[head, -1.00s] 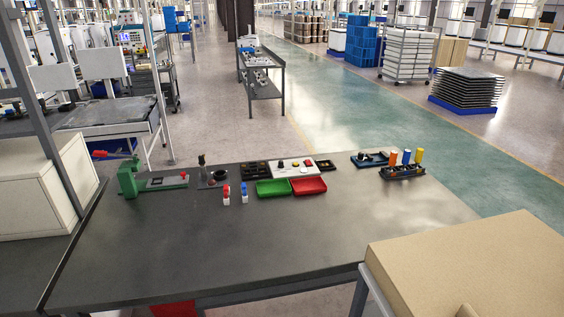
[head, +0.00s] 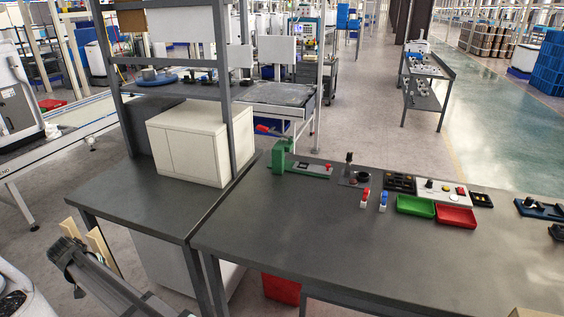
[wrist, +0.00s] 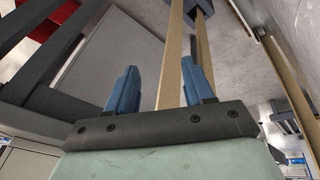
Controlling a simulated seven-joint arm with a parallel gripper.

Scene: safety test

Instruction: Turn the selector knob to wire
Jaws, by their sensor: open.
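A white control panel (head: 451,192) lies on the dark workbench at the right of the head view. It carries a small black knob (head: 429,184) at its left, with yellow and red controls to its right. The knob's pointing direction and any labels are too small to read. My gripper (wrist: 160,82) shows in the wrist view with its two blue fingers apart and nothing held between them. Pale wooden strips pass behind the fingers. The gripper is away from the panel, which does not show in the wrist view.
A green tray (head: 415,207) and a red tray (head: 455,217) sit in front of the panel. A green press (head: 290,158), a red bottle (head: 365,198) and a blue bottle (head: 383,201) stand to the left. A white cabinet (head: 188,142) stands on the left bench. The bench front is clear.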

